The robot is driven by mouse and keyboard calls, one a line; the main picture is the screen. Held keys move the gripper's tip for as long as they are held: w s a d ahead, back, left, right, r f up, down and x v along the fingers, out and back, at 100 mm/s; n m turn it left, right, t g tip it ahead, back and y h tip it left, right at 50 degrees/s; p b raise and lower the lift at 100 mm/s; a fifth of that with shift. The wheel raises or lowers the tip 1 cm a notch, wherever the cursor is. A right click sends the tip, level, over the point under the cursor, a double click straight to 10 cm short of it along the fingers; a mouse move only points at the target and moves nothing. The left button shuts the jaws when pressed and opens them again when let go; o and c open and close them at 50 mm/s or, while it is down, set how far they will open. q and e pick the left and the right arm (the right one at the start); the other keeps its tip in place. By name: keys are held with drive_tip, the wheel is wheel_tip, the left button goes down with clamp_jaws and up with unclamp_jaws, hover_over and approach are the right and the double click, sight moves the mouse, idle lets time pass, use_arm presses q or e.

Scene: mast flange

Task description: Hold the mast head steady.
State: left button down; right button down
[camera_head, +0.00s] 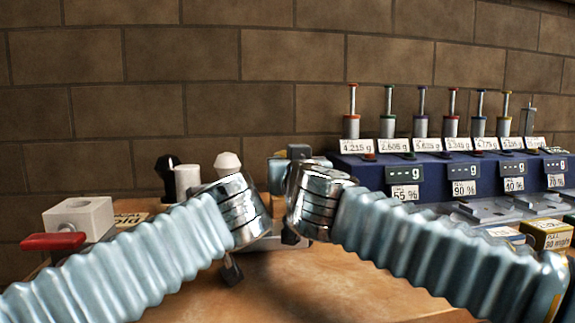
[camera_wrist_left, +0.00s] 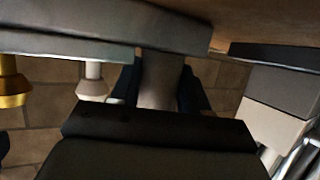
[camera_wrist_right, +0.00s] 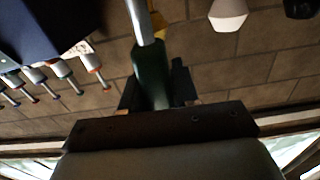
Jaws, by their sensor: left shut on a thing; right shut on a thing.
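In the left wrist view my left gripper (camera_wrist_left: 160,85) has its dark fingers shut on both sides of a grey-brown post (camera_wrist_left: 160,80). The post's upper end meets a grey slab (camera_wrist_left: 100,45). I cannot tell for sure whether this is the mast head. In the right wrist view my right gripper (camera_wrist_right: 155,88) is shut on a dark green handle (camera_wrist_right: 151,72). A pale metal rod (camera_wrist_right: 140,20) runs on from the handle. In the head view my two silver wrists nearly meet in the middle and hide most of the gripped things.
A dark blue stand (camera_head: 350,175) with several plungers and weight labels is at the right. A white block (camera_head: 78,215) and red handle (camera_head: 52,241) are at the left. A white knob (camera_head: 228,163) stands behind my left wrist. The wooden tabletop (camera_head: 310,290) is clear in front.

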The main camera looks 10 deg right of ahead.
drive_tip(key=shift+d+f+m, duration=0.9)
drive_tip(key=shift+d+m, duration=0.6)
drive_tip(key=shift+m, duration=0.5)
drive_tip(key=shift+d+f+m, duration=0.85)
drive_tip(key=shift+d+m, duration=0.6)
drive_tip(key=shift+m, duration=0.55)
drive_tip(key=shift+d+f+m, duration=0.9)
drive_tip(key=shift+d+m, duration=0.6)
drive_tip(key=shift+m, duration=0.5)
drive_tip(key=c, duration=0.9)
unclamp_jaws()
drive_tip(key=s, duration=1.2)
